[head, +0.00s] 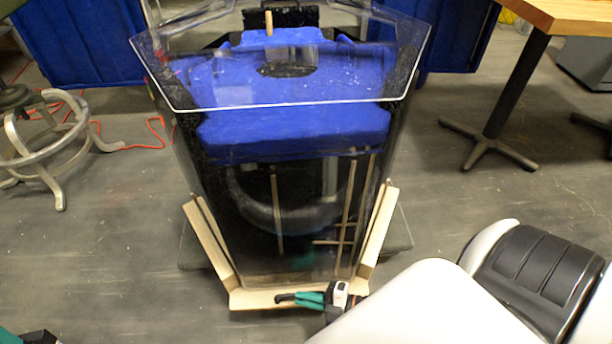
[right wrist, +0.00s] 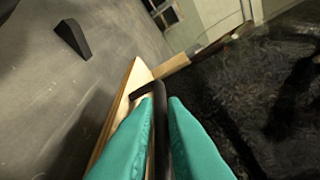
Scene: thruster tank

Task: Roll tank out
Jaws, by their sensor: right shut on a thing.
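The tank (head: 300,225) stands upright in the middle of the head view, with clear walls, a wide angled rim and blue material inside its upper part. Pale wooden rails (head: 209,240) run around its base. My right gripper (head: 309,299) is at the front of the wooden base, its teal fingers shut on a black handle (head: 284,298). In the right wrist view, the black handle (right wrist: 160,135) lies between the two teal fingers of this gripper (right wrist: 162,102), beside the wood edge. Only a bit of my left gripper (head: 12,337) shows at the lower left corner, so its jaws are unclear.
A metal stool (head: 40,150) stands at the left with a red cord (head: 150,132) on the floor. A wooden-topped table (head: 570,15) with a black pedestal stands at the right. Blue bins (head: 85,45) are behind the tank. The grey floor on both sides is mostly clear.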

